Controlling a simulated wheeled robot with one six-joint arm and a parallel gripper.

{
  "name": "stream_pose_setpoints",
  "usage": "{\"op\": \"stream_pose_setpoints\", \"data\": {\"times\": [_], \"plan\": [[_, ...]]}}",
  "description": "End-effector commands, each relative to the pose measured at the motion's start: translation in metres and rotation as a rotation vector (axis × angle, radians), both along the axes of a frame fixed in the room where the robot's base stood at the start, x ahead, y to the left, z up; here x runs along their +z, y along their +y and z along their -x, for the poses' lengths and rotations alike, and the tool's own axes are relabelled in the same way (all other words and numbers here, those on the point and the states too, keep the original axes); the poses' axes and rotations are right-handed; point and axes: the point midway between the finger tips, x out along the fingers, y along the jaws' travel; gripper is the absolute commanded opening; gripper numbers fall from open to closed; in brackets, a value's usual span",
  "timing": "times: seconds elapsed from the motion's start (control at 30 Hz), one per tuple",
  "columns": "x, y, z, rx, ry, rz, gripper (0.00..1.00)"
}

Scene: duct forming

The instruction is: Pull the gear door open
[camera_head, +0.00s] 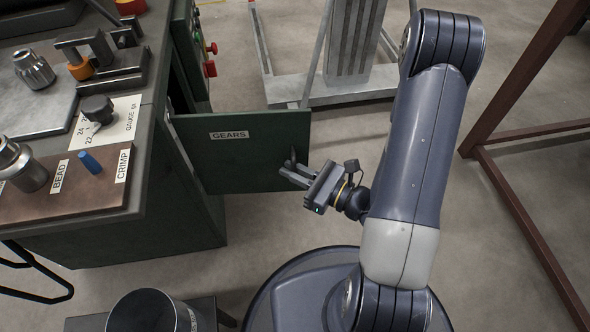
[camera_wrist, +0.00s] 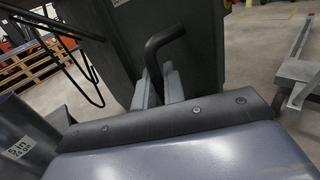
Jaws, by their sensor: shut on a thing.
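The gear door (camera_head: 240,152) is a dark green panel labelled GEARS on the side of the green machine cabinet. It stands swung out from the cabinet, with a dark gap at its left edge. My gripper (camera_head: 290,172) is at the door's right end, shut on the door handle (camera_head: 293,156). In the wrist view the dark bent handle (camera_wrist: 160,45) rises between the two fingers (camera_wrist: 158,85), in front of the green door (camera_wrist: 195,45). The lower part of the handle is hidden by the fingers.
The machine bench (camera_head: 140,150) with BEAD and CRIMP labels and a gauge knob is at left. A grey steel stand (camera_head: 330,90) is behind the door, and a brown frame (camera_head: 520,210) is at right.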

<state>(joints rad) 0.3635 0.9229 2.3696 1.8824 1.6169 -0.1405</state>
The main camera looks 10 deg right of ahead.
Motion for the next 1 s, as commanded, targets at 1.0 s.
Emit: {"op": "stream_pose_setpoints", "data": {"times": [1.0], "plan": [[0.0003,-0.0072,0.0048,-0.002,0.002,0.0,0.25]]}}
